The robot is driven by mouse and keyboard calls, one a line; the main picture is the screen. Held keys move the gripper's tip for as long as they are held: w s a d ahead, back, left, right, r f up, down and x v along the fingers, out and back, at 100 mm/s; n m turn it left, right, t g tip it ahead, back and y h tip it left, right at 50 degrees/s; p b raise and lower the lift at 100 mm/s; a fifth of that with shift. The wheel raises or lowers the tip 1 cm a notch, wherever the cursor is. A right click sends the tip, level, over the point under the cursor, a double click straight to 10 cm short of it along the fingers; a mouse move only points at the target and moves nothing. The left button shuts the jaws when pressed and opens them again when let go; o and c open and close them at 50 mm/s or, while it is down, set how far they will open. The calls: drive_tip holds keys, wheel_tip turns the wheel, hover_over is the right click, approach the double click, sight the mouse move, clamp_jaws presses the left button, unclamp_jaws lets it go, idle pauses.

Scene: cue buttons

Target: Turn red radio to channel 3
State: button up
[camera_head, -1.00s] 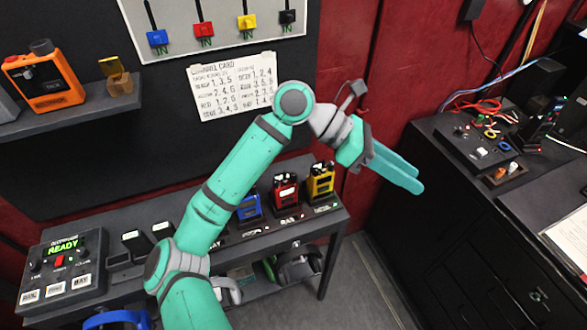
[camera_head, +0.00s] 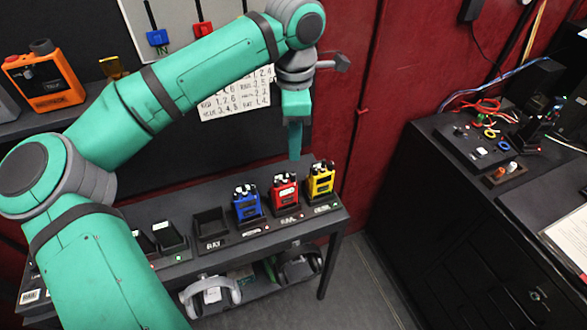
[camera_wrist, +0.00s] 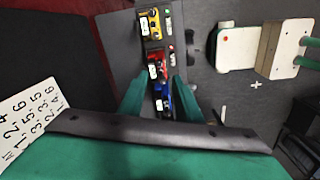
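The red radio (camera_head: 284,193) stands upright in its charger slot on the dark shelf, between the blue radio (camera_head: 246,203) and the yellow radio (camera_head: 320,181). Knobs show on top; their channel settings are too small to read. My gripper (camera_head: 295,155) points down above the red radio and looks apart from it. In the wrist view my gripper (camera_wrist: 158,82) has its two fingers spread with nothing held. The red radio (camera_wrist: 155,66) shows just beyond the fingertips there, and the blue radio (camera_wrist: 161,97) shows between the fingers.
An empty slot (camera_head: 210,224) is left of the blue radio. A channel card (camera_head: 233,102) is on the wall, partly hidden by my arm. An orange device (camera_head: 46,77) stands at upper left. A dark cabinet (camera_head: 460,230) is at right.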

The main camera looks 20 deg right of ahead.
sight(292, 174)
drive_tip(key=f, duration=1)
drive_tip(key=shift+w, duration=0.2)
clamp_jaws()
drive_tip(key=shift+a, duration=0.15)
